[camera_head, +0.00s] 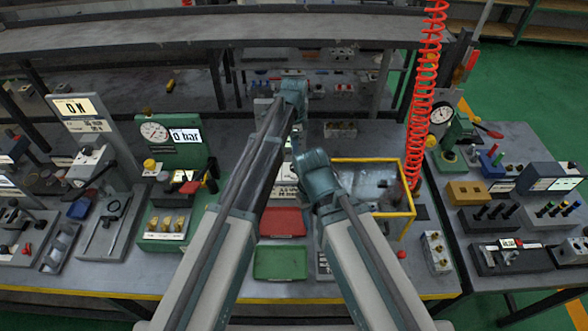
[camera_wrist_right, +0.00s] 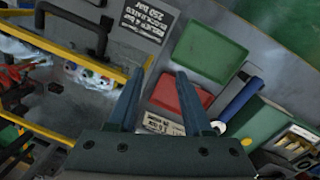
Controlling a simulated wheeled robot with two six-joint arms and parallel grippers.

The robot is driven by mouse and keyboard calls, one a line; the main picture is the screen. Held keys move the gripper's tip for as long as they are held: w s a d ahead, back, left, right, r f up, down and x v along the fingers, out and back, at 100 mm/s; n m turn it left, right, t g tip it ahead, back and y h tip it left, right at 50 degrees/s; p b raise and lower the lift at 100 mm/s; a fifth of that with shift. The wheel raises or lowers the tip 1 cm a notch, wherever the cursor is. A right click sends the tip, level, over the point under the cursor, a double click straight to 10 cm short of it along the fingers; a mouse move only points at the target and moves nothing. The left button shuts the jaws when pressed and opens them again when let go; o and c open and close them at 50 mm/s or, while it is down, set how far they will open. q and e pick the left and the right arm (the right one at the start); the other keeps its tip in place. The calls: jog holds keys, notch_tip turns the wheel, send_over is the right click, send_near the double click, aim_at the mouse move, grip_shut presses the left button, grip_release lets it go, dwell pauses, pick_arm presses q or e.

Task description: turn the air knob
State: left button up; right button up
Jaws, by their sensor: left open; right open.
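No knob is readably marked as air, so I cannot tell which one it is. A green gauge stand (camera_head: 185,150) with a round dial and a "0 bar" display stands at left; small knobs and a red-handled part (camera_head: 190,183) sit at its foot. My right gripper (camera_wrist_right: 160,74) is open and empty above the table, near the red tray (camera_wrist_right: 181,103).
The red tray (camera_head: 283,222) and green tray (camera_head: 280,262) lie at the table's front middle. A yellow-framed box (camera_head: 409,192) stands right of my right gripper. Several small valve blocks crowd both sides.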

pick_arm(q)
notch_tip(320, 180, down, 8)
jog(key=b, duration=0.7)
jog(key=shift+f, duration=0.1)
grip_shut()
